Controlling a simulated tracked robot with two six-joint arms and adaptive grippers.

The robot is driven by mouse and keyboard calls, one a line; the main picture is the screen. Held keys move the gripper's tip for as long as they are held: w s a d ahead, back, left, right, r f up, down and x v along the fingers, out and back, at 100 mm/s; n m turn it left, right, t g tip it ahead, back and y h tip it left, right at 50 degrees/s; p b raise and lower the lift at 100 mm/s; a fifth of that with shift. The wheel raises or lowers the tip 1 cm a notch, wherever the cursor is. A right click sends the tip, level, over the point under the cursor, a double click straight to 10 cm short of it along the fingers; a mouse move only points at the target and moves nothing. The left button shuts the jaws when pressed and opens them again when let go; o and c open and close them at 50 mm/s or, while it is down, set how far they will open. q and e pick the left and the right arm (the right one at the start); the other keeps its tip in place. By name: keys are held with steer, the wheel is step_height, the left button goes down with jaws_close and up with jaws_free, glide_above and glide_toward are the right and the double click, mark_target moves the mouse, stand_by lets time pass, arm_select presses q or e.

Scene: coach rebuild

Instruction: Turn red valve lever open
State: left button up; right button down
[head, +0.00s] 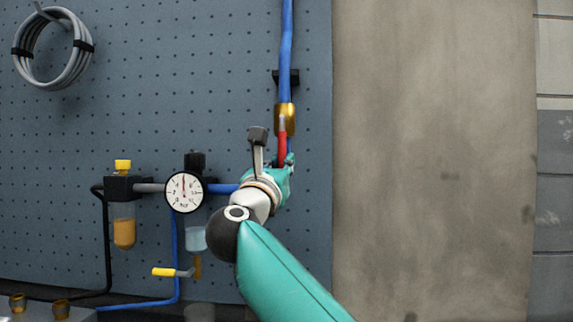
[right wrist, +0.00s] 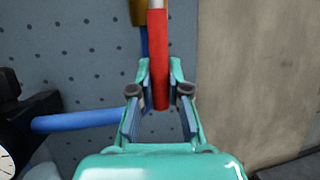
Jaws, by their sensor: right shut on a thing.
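The red valve lever (head: 282,150) hangs straight down from the brass valve (head: 285,117) on the vertical blue pipe in the head view. In the right wrist view the red lever (right wrist: 158,58) runs down between the fingers. My right gripper (head: 284,165) is at the lower end of the lever; in the right wrist view its fingers (right wrist: 159,92) stand on both sides of it and are shut on it. The brass valve (right wrist: 138,12) is partly hidden behind the lever there. My left gripper is not in view.
A blue pegboard (head: 130,80) carries a round gauge (head: 184,192), a filter bowl with orange liquid (head: 124,228) and a yellow-handled lever (head: 164,272) left of my arm. A grey hose coil (head: 50,47) hangs upper left. Bare wall (head: 430,150) lies to the right.

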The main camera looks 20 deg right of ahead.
steer(key=shift+f, duration=0.2)
steer(key=c, duration=1.2)
jaws_free()
steer(key=shift+a+r, duration=0.1)
steer(key=shift+o, duration=0.4)
steer(key=shift+r, duration=0.1)
steer(key=shift+s, duration=0.15)
steer(key=v, duration=1.1)
steer(key=shift+s+a+f, duration=0.2)
steer(key=shift+a+f, duration=0.1)
steer(key=shift+f, duration=0.05)
